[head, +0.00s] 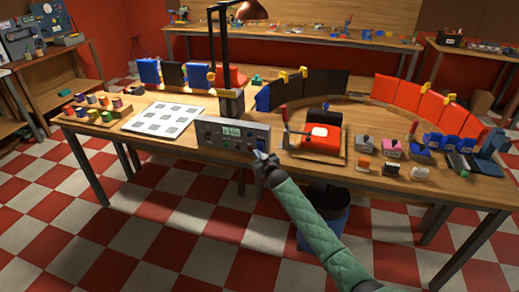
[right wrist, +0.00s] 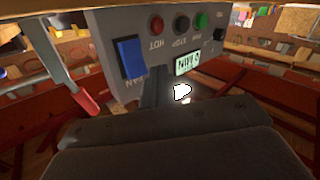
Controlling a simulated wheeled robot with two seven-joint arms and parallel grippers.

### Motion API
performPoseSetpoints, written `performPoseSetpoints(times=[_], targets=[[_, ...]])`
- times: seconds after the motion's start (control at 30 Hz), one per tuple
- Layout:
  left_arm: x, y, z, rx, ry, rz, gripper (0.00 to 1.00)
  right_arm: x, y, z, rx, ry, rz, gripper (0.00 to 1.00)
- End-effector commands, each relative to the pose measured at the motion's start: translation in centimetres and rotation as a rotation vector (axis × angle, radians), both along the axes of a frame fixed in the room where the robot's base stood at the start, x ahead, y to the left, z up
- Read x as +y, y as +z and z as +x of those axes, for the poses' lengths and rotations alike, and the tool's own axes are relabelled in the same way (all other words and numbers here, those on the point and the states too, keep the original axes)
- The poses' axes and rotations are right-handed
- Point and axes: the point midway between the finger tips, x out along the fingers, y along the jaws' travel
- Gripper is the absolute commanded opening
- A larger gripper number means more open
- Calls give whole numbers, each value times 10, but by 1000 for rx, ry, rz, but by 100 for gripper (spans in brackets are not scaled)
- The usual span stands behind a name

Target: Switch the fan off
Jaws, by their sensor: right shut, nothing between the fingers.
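A grey control box (head: 232,136) stands at the front edge of the wooden table in the head view. In the right wrist view its face (right wrist: 215,20) appears upside down, with a blue rocker switch (right wrist: 131,58) lettered FAN, a red button (right wrist: 156,25), a black button (right wrist: 181,23), a green button (right wrist: 201,20) and a lit display (right wrist: 187,63). My right gripper (head: 260,158) is shut and empty, close in front of the box's right end. Its fingers (right wrist: 155,88) show beside the switch; I cannot tell whether they touch. The left gripper is out of view.
Right of the box is a wooden board with a red block (head: 320,139) and a red-handled lever (head: 285,113). A lamp post (head: 224,50) stands behind. A white sheet with grey squares (head: 163,119) lies left. A dark and blue bin (head: 322,225) stands under the table.

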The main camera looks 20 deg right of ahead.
Motion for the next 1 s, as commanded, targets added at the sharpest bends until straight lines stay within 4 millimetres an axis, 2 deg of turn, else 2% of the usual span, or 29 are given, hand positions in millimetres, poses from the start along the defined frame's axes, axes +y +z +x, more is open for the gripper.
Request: performPoseSetpoints(times=[0.03, 0.4, 1.0], targets=[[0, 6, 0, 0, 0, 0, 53, 2, 5, -3, 0, 0, 1, 0], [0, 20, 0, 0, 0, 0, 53, 15, 14, -23, 1, 0, -1, 0], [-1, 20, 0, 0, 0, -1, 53, 15, 13, -23, 0, -1, -1, 0]])
